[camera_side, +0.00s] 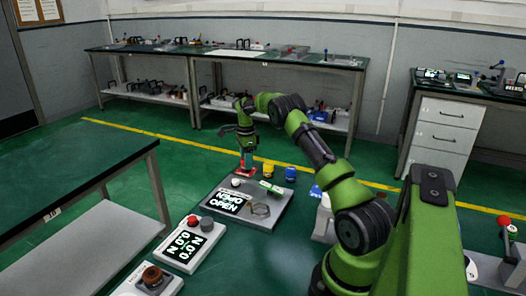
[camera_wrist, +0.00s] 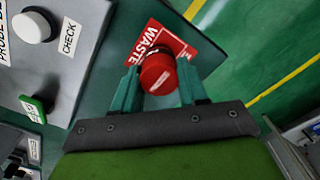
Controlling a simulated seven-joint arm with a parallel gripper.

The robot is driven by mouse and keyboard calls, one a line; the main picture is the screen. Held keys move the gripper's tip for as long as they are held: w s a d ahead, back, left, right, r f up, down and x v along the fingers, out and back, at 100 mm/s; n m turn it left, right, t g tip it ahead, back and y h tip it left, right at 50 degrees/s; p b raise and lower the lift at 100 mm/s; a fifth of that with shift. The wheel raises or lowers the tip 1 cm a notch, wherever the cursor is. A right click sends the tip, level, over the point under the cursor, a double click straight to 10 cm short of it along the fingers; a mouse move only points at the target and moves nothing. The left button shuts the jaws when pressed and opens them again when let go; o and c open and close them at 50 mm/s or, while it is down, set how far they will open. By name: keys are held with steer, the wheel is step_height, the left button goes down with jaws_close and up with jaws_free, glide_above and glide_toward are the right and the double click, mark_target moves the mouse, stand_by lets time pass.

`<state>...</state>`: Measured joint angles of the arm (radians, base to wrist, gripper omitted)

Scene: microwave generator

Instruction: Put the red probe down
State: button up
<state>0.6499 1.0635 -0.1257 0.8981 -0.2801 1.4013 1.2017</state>
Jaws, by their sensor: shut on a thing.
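The red probe (camera_wrist: 158,74) is round-topped and sits between the two green fingers of my gripper (camera_wrist: 160,84) in the wrist view. The gripper is shut on it. Behind the probe lies a red WASTE label (camera_wrist: 151,39) on a dark green surface, partly covered by the probe. Whether the probe touches that surface cannot be told. In the side view my gripper (camera_side: 246,158) points down at the far end of the grey panel, with red (camera_side: 246,171) showing at its tip; probe and label are hard to separate there.
The grey panel (camera_side: 262,222) carries a lit display (camera_side: 225,203), a white knob (camera_side: 236,182) and a green piece (camera_side: 269,187). A yellow item (camera_side: 268,170) and a blue item (camera_side: 290,173) stand close right of my gripper. A second display unit (camera_side: 187,243) is nearer.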

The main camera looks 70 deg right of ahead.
steer(key=o, duration=1.1)
steer(key=shift+f, duration=0.15)
steer(key=shift+o, duration=0.2)
